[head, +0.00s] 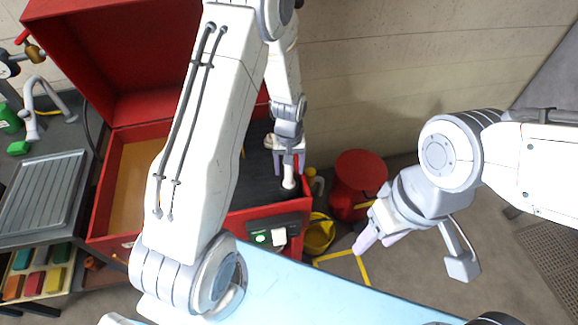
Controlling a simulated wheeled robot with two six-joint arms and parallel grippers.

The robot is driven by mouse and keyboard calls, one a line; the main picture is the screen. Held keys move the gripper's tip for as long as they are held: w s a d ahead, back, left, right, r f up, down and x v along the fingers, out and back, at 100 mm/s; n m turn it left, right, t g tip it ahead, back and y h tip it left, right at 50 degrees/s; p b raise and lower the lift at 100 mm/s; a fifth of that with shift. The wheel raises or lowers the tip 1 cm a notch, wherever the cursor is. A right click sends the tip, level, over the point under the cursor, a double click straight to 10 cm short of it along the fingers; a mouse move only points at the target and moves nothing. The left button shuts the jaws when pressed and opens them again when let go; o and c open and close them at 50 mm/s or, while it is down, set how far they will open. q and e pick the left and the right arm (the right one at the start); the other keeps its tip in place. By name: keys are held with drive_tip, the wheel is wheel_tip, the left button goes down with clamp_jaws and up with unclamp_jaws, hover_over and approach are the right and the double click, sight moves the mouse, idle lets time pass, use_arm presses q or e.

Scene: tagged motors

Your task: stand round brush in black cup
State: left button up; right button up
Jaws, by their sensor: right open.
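My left gripper (289,168) is over the dark floor of the open red chest, near its right wall. A pale, narrow piece with a rounded lower end (289,182) shows between its lavender fingers. It may be the round brush, but it is too small to be sure. I cannot tell whether the fingers touch it. I cannot make out the black cup against the dark floor. My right gripper (377,239) is open and empty, above the ground to the right of the chest.
The red chest (134,131) has its lid up. A red drum (357,180) and a yellow bucket (319,234) stand right of it. A sink with a ribbed drainer (42,196) is at left. A pale blue surface (300,290) lies in front.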

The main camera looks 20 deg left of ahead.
use_arm(q)
wheel_tip(320, 180, up, 10)
drive_tip(key=shift+r+b, duration=0.25)
drive_tip(key=shift+b, duration=0.6)
idle(0.6)
drive_tip(key=s+d+r+m, duration=0.3)
drive_tip(key=s+d+m, duration=0.1)
drive_tip(key=s, duration=0.4)
drive_tip(key=s+d+r+m, duration=0.3)
drive_tip(key=s+d+m, duration=0.1)
drive_tip(key=s, duration=0.3)
drive_tip(key=s+d+r+m+h, duration=0.1)
drive_tip(key=s+d+r+m, duration=0.2)
drive_tip(key=s+d, duration=0.3)
drive_tip(key=s+m, duration=0.1)
drive_tip(key=s, duration=0.1)
drive_tip(key=shift+s, duration=0.3)
drive_tip(key=shift+r, duration=0.1)
